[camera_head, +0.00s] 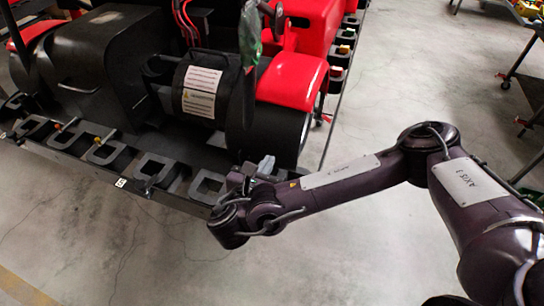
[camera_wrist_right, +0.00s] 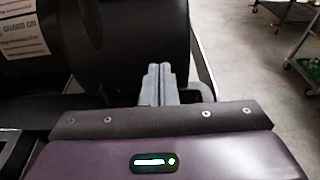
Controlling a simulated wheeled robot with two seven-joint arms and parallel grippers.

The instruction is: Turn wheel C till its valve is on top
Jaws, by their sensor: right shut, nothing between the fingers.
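My right gripper (camera_head: 266,165) is shut, with nothing between its fingers, at the front edge of the kart stand. In the right wrist view its two grey fingers (camera_wrist_right: 159,70) are pressed together and point at a dark rounded surface. That surface looks like the black wheel (camera_head: 283,128) under the red bodywork. The gripper is close to it; whether it touches, I cannot tell. I see no letter C and no valve on this wheel, so I cannot tell whether it is wheel C. My left gripper is not in view.
A dark rack with square slots (camera_head: 153,170) runs along the stand's front edge. Carts (camera_head: 530,75) are at the right. The grey floor (camera_head: 385,70) between is clear.

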